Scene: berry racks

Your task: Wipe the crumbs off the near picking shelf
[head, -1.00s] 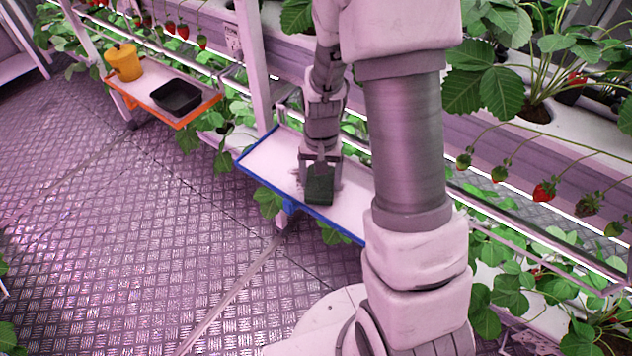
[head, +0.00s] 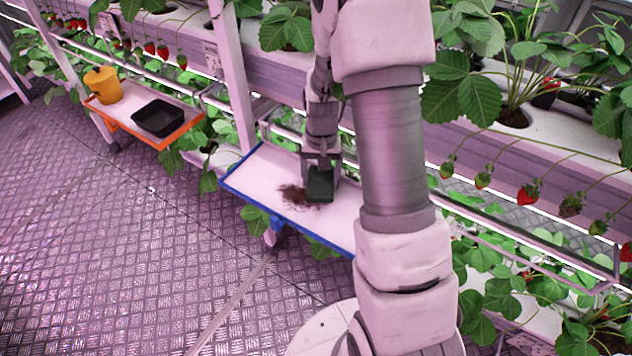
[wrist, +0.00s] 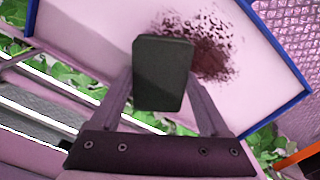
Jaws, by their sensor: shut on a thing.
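The near picking shelf (head: 252,180) is a pale tray with a blue rim, fixed to the rack. A patch of dark brown crumbs (head: 294,194) lies on it; the crumbs also show in the wrist view (wrist: 212,55). My gripper (head: 320,166) is shut on a dark green-black block (head: 320,184), which looks like a sponge. The block also shows in the wrist view (wrist: 162,75). It is over the shelf, just right of the crumbs in the head view. Whether it touches the surface I cannot tell. My arm hides the shelf's right part.
A rack upright (head: 232,85) stands between the shelves. Strawberry plants (head: 485,90) hang close on the right. The metal floor (head: 110,240) at left is clear.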

